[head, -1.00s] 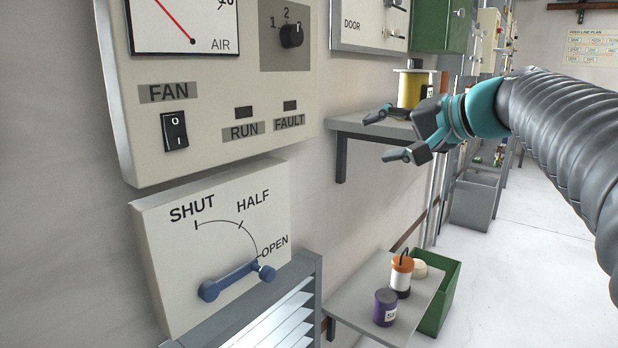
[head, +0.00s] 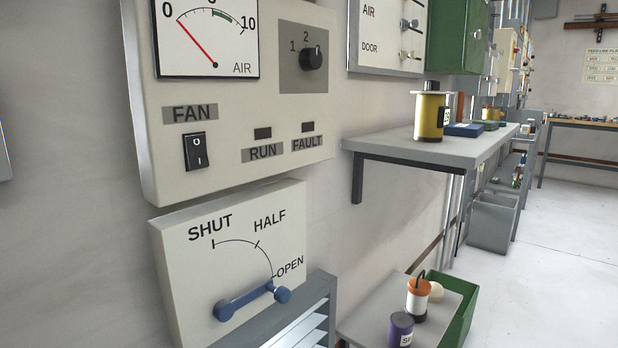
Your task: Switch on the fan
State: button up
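The fan panel is a cream box (head: 225,178) on the wall at the left of the head view. Its black rocker switch (head: 196,152) sits under the FAN label and is marked O at the top and I at the bottom. The RUN lamp (head: 262,133) and FAULT lamp (head: 308,127) are dark. The air gauge (head: 205,36) has its red needle near 0. My gripper is out of view.
A grey shelf (head: 400,151) juts from the wall at the right and holds a yellow spool (head: 430,116). A lower shelf (head: 370,322) bears a purple can (head: 400,330) and an orange-and-white bottle (head: 417,301), beside a green bin (head: 462,308).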

aim_at(196, 145)
jog(key=u, duration=1)
jog(key=k, duration=0.3)
jog(key=u, duration=0.25)
jog(key=i, duration=0.4)
